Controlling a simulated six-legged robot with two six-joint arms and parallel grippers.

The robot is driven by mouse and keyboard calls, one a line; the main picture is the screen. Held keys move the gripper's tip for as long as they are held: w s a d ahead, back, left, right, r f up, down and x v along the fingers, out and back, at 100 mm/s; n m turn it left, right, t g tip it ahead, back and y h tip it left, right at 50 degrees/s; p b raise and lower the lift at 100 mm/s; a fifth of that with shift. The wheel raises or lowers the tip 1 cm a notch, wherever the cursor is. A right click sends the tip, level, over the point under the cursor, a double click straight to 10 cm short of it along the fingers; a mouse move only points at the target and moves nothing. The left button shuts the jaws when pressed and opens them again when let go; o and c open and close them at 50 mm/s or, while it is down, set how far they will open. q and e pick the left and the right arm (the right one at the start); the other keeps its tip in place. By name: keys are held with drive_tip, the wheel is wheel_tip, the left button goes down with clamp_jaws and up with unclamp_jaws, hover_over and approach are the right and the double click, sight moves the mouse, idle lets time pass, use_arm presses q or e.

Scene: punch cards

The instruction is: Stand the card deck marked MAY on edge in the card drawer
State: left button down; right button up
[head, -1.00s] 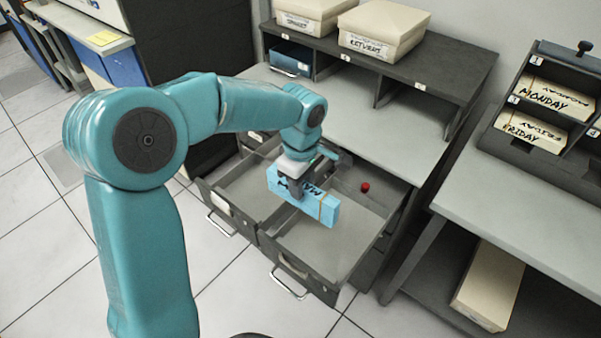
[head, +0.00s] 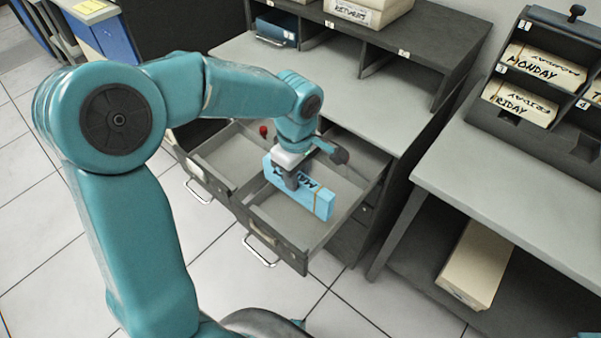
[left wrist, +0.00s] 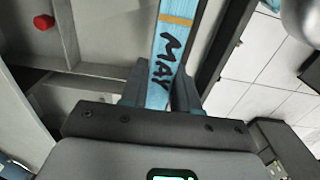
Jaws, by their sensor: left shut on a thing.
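The light blue card deck marked MAY (head: 318,202) is held by my left gripper (head: 292,178), whose fingers close on its two sides. The deck stands on edge, within the outline of the right-hand open card drawer (head: 274,214). I cannot tell whether its lower edge touches the drawer floor. My right gripper is not in view.
Another open drawer (head: 214,158) is just left. A red ball-like piece (head: 263,130) shows near the drawers' back. A grey counter with pigeonholes (head: 365,75) stands behind. At right, a table (head: 500,190) bears a rack with MONDAY (head: 540,66) and FRIDAY (head: 517,103) decks.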

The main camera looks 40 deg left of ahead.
use_arm(q)
drive_tip(key=shift+a, duration=0.15)
drive_tip(key=shift+f, duration=0.1)
drive_tip(key=shift+f+b, duration=0.2)
drive_tip(key=shift+b, duration=0.1)
drive_tip(key=shift+f, duration=0.3)
drive_tip(key=shift+f+b, duration=0.65)
drive_tip(key=shift+b, duration=0.2)
wheel_tip(320, 180, down, 2)
drive_tip(key=shift+b, duration=0.9)
drive_tip(key=shift+f, duration=0.25)
drive_tip(key=shift+f+b, duration=2.3)
drive_tip(key=shift+f, duration=0.05)
